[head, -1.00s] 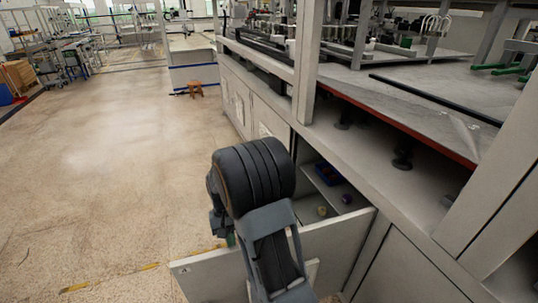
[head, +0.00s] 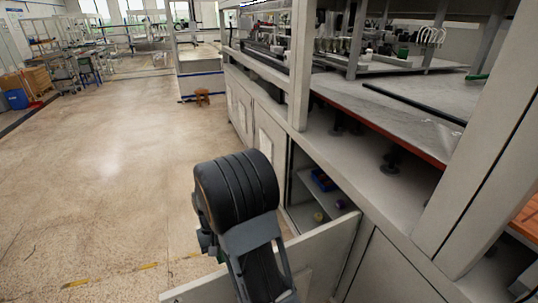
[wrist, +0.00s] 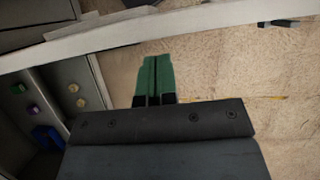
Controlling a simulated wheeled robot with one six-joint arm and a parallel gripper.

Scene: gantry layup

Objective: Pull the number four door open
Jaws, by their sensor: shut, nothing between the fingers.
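The door (head: 318,256) is a pale grey panel that stands open, sticking out from the cabinet front. Its number is not readable. Behind it the open cabinet (head: 301,188) shows a shelf with a blue bin and small round items. My arm covers part of the door in the head view, and my fingertips are hidden there. In the wrist view my gripper (wrist: 154,75) has green fingers, shut and empty, over the floor. A pale bar, seemingly the door's edge (wrist: 170,27), crosses beyond the fingertips with a gap. A small dark piece (wrist: 278,22), perhaps the handle, is at upper right.
The bench (head: 385,200) with posts runs along the right. Other closed doors (head: 240,106) line its front. The floor (head: 110,170) on the left is wide and clear. The blue bin (wrist: 47,138) also shows in the wrist view.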

